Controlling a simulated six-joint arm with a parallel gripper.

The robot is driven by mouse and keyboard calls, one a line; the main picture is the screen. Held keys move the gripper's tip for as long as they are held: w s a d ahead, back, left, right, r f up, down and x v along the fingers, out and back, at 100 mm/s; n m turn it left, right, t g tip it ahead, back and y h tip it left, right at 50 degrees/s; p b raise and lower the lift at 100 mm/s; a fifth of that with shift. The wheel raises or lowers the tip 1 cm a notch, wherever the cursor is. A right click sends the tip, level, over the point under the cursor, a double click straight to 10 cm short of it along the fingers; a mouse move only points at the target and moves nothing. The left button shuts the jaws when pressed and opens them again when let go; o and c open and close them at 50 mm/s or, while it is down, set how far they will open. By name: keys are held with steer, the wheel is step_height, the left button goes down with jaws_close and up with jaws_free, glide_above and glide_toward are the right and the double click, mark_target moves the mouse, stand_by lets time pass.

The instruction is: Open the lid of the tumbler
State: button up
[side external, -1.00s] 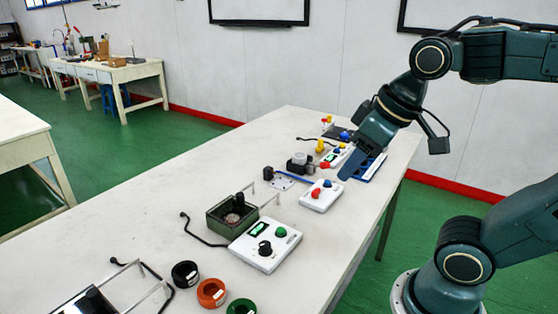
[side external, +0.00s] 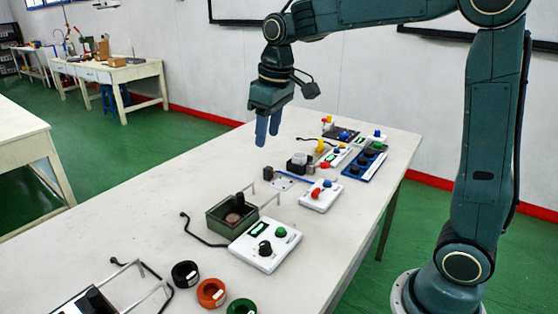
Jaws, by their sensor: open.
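My gripper (side external: 268,130) is open and empty, fingers pointing down, above the far part of the table. It is well above the devices and touches nothing. An open-topped dark green box (side external: 216,221) with a round brown piece and a black upright part in it stands mid-table. It may be the tumbler, but I cannot tell for sure. Thin metal rods (side external: 270,199) stand at its right side. I cannot make out whether a clear lid is on it. The gripper is behind and to the right of the box in the picture.
A white control box (side external: 257,256) with a green and a black knob sits in front of the green box. Black (side external: 185,273), orange (side external: 211,293) and green (side external: 242,307) rings lie near the front. Several small devices crowd the far end. The table's left side (side external: 130,215) is largely clear.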

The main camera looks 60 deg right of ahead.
steer(key=n+g, duration=0.1)
steer(key=g, duration=0.1)
glide_above(240, 194)
step_height(240, 194, down, 9)
steer(key=shift+f, duration=0.1)
step_height(240, 194, down, 14)
steer(key=shift+r, duration=0.2)
stand_by(0.4)
jaws_close()
